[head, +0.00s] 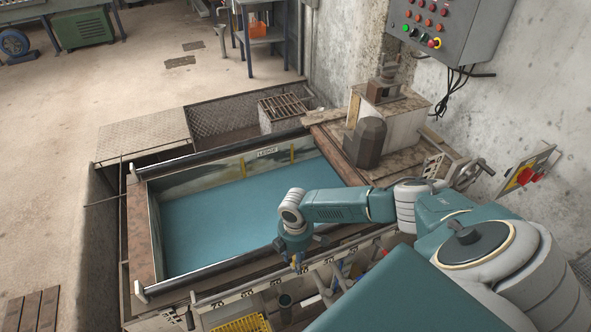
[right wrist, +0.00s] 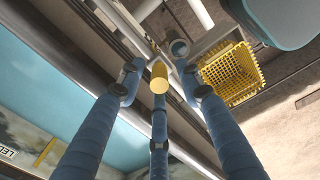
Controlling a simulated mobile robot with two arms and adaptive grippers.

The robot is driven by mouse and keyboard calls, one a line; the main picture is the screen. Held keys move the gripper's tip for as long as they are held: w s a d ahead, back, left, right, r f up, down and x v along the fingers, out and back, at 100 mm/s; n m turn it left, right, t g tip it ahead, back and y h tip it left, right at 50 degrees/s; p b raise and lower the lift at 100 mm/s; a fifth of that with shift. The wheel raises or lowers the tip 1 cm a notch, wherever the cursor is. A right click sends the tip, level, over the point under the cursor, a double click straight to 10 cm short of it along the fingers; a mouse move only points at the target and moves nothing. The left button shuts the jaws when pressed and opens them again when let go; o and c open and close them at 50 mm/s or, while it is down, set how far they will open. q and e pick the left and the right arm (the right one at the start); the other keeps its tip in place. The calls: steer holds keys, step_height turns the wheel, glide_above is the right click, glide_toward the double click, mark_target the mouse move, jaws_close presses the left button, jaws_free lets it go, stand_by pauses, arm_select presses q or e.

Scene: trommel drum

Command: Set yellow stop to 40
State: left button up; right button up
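The yellow stop (right wrist: 158,78) shows in the right wrist view as a short yellow cylinder seen end-on. My right gripper (head: 297,260) points down over the tank's front rail in the head view. In the right wrist view, its three blue fingers are spread around the stop, with clear gaps at both sides. One finger ends just below the stop; contact there cannot be told. A pale scale (head: 247,295) with dark numbers runs along the front rail. The gripper hides part of it, so the stop's reading cannot be told. My left gripper is out of view.
The tank (head: 230,220) with teal liquid lies behind the rail. A yellow mesh basket (right wrist: 232,74) sits close to the gripper, also at the bottom of the head view (head: 243,325). A control box (head: 455,25) with buttons hangs on the wall.

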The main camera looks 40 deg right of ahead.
step_height(320, 180, up, 12)
stand_by(0.4)
steer(key=shift+f, duration=0.15)
